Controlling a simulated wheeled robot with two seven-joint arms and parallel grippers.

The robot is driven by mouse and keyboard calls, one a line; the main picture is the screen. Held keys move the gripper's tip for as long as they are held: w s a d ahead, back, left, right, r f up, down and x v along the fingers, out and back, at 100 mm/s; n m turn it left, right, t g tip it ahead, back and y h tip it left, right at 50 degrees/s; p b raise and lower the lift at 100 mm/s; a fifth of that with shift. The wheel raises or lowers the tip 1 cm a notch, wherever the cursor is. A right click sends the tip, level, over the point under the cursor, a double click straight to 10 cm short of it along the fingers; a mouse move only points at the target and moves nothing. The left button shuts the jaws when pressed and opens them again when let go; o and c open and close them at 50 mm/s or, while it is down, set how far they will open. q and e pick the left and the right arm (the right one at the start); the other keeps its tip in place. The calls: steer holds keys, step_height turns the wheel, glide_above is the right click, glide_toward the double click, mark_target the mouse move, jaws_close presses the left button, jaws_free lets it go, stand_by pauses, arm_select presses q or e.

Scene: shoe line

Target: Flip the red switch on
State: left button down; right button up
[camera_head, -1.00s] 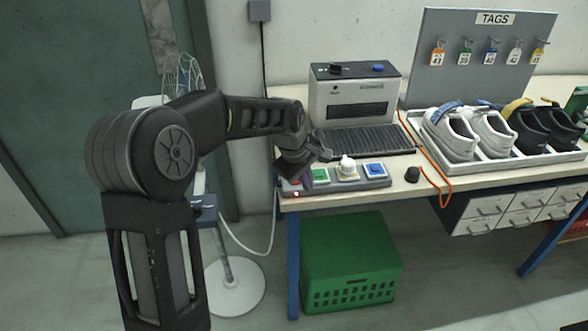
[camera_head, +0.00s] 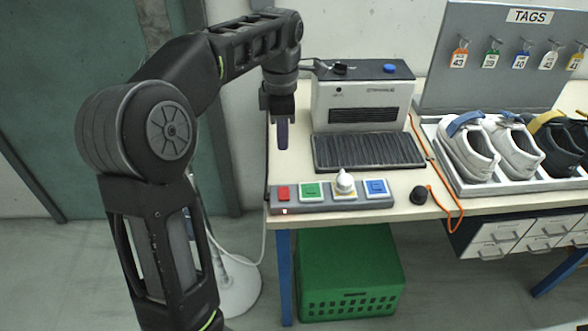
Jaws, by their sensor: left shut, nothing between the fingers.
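The red switch (camera_head: 283,192) is at the left end of a grey control strip (camera_head: 320,206) along the table's front edge. A small pale light (camera_head: 285,211) shows on the strip's front face below it. Which way the switch is set is too small to tell. My left gripper (camera_head: 282,146) points down, shut and empty. It hangs above and behind the red switch, apart from it. My right gripper is not in view.
On the strip, right of the red switch, are a green switch (camera_head: 311,190), a white knob (camera_head: 344,182) and a blue switch (camera_head: 376,187). A grey machine (camera_head: 361,97) with a black belt (camera_head: 368,151) stands behind. A black knob (camera_head: 418,195) and orange cord (camera_head: 447,200) lie right.

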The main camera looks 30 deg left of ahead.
mark_target(284, 189)
arm_select(q)
step_height(284, 189, down, 14)
steer(key=shift+s+p, duration=0.1)
steer(key=shift+p, duration=0.65)
stand_by(0.4)
